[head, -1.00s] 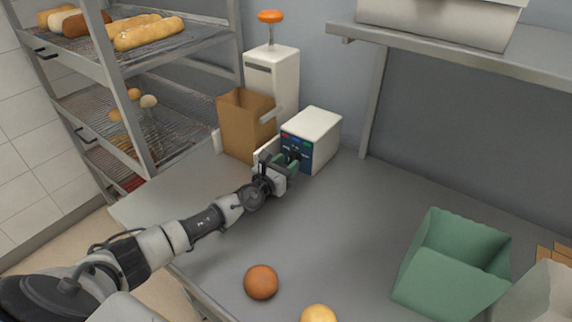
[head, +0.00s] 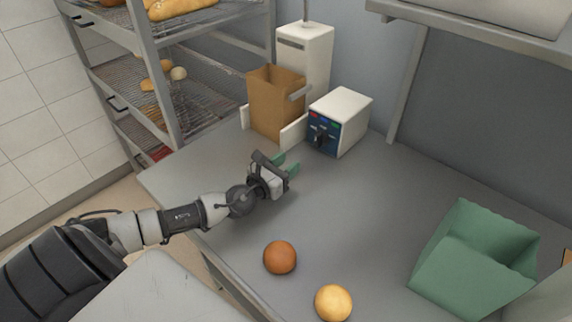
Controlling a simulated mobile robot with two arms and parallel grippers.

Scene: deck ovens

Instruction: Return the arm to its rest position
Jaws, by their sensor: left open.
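My left arm comes in from the left in the head view, and its gripper (head: 284,168) is open and empty over the grey counter (head: 340,200). The gripper is apart from the white box with the blue button panel (head: 323,133), which stands just beyond it, up and to the right. A brown paper bag (head: 275,103) stands behind the gripper, between white guards. My right gripper is not in the frame.
A brown bun (head: 280,257) and a yellow bun (head: 333,302) lie on the counter's near side. A green open bag (head: 470,265) stands at the right. A bread rack (head: 165,110) is at the left and a shelf (head: 480,35) overhangs at top right. The counter's middle is clear.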

